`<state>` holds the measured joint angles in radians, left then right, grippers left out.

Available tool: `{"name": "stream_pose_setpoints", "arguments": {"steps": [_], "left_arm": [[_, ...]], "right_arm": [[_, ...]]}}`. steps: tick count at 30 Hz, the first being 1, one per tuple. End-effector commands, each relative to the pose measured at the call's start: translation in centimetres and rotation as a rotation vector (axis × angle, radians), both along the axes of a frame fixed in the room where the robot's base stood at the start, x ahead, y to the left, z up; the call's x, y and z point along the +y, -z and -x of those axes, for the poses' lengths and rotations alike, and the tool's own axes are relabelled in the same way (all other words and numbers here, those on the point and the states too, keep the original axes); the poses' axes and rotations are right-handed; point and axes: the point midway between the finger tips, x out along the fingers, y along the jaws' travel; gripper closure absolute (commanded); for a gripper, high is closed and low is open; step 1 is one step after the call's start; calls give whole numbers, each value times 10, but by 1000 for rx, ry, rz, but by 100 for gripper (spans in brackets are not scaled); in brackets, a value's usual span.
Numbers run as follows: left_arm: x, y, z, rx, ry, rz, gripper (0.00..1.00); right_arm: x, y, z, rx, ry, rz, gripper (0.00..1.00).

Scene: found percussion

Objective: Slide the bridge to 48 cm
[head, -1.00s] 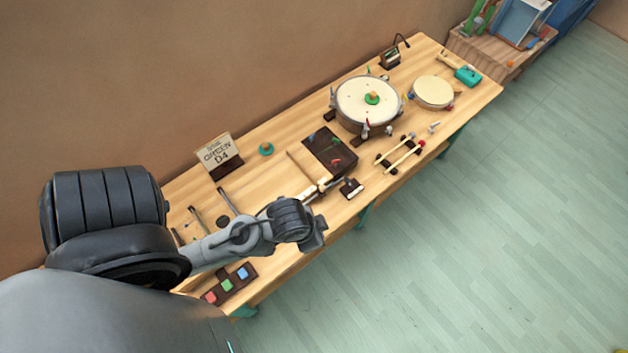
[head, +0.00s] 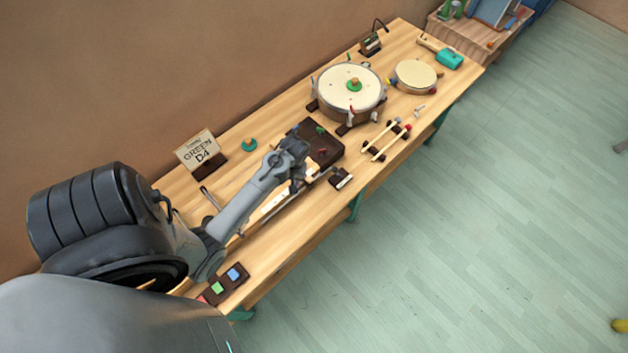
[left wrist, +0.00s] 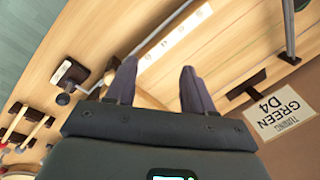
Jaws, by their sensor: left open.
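My left gripper (head: 297,180) is over the middle of the bench, beside the dark box. In the left wrist view its two dark fingers (left wrist: 155,88) are apart, with nothing visible held between them. Beyond the fingertips lies a long wooden instrument with a pale marked strip (left wrist: 172,42); part of the strip also shows below my forearm in the head view (head: 272,204). I cannot make out the bridge; my arm and fingers cover part of the instrument. The scale's numbers are too small to read. My right gripper is in neither view.
A card reading GREEN D4 (head: 198,150) stands at the back. The dark box (head: 325,150), a small dark block (head: 340,178), mallets (head: 383,140) and a large drum (head: 350,90) lie farther along. Coloured squares (head: 226,281) sit near the front edge.

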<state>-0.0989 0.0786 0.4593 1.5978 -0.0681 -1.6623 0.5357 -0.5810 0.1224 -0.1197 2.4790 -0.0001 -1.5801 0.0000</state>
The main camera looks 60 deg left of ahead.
Motion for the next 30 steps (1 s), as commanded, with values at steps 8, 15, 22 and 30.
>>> {"name": "stream_pose_setpoints", "arguments": {"steps": [8,15,22,30], "left_arm": [[19,-17,-75,-137,-99,49,47],[19,-9,-88,-160,-94,50,47],[18,27,-88,-159,-91,50,47],[19,66,-88,-160,-93,49,47]], "right_arm": [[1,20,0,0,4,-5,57],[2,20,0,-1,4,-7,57],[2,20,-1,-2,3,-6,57],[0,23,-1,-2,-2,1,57]]}}
